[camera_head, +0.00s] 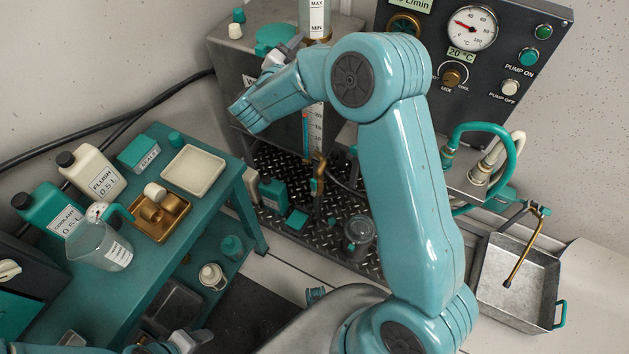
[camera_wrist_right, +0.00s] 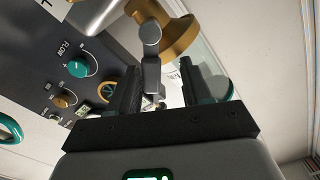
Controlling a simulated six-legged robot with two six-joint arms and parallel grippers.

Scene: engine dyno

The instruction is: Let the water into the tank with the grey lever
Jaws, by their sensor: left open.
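The grey lever (camera_wrist_right: 151,72) has a rounded knob and stands between the black fingers of my right gripper (camera_wrist_right: 160,70) in the right wrist view. Gaps show on both sides of it, so the gripper looks open around it. A brass fitting (camera_wrist_right: 180,36) is behind the lever. In the head view, a clear cylinder marked MAX and MIN (camera_head: 314,14) stands at the top, partly cut off. My left gripper (camera_head: 190,341) is open at the bottom edge, far from the lever.
The control panel (camera_head: 487,100) with gauge and buttons stands at the back right. A teal table (camera_head: 222,192) at left holds bottles, a jug and trays. A metal basin (camera_head: 490,282) is at right. A grey box (camera_head: 228,62) stands below the cylinder.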

